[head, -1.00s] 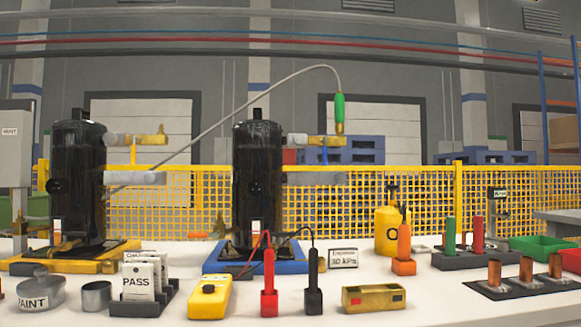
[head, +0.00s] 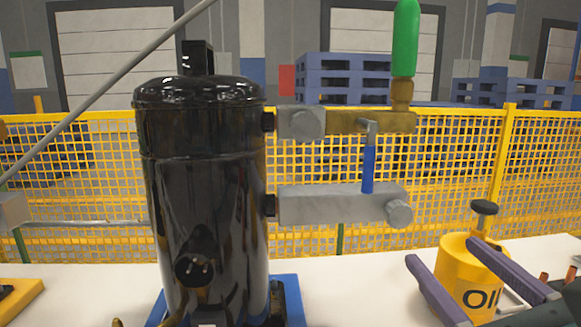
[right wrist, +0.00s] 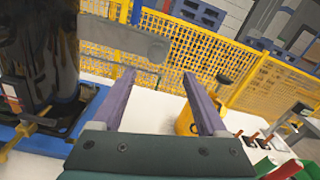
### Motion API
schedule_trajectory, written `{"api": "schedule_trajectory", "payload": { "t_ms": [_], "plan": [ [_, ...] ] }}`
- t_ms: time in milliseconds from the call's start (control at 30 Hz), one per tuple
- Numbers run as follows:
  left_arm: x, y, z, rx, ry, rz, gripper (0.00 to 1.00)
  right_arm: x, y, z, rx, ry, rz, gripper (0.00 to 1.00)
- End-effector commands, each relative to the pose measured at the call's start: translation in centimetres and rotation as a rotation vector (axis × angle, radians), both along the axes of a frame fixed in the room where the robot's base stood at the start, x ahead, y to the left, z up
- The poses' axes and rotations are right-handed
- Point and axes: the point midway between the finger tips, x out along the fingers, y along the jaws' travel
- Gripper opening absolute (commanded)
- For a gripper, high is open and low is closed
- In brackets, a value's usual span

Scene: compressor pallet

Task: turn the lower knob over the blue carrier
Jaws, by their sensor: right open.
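The lower knob (head: 399,213) is a grey round knob at the right end of the lower grey valve block (head: 330,204). The block sticks out of the black compressor (head: 205,190), which stands on the blue carrier (head: 293,300). My right gripper (head: 442,251) is open and empty, below and right of the knob, apart from it. In the right wrist view the open fingers (right wrist: 158,75) point toward the grey block's end (right wrist: 157,50), with white table visible between them. My left gripper is not in view.
An upper grey block (head: 299,122) with a brass fitting and green handle sits above. A blue-sleeved lever (head: 368,165) stands over the lower block. A yellow oil can (head: 458,262) is partly behind my right fingers. A yellow mesh fence (head: 450,170) runs behind.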

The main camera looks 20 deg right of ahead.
Motion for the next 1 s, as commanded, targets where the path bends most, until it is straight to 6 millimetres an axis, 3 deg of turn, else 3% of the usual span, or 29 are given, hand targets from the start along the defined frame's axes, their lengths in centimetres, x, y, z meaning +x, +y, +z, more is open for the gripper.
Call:
{"api": "schedule_trajectory", "payload": {
  "t_ms": [167, 700, 1000],
  "plan": [
    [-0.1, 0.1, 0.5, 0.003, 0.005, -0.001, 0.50, 0.9, 0.2, 0.2, -0.053, 0.016, 0.019, 0.76],
    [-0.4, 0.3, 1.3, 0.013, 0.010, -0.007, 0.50, 9.0, -1.8, 0.1, -0.047, 0.014, 0.016, 0.76],
    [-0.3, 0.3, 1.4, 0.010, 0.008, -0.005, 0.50, 9.8, -2.0, 0.1, -0.046, 0.015, 0.016, 0.76]
  ]
}}
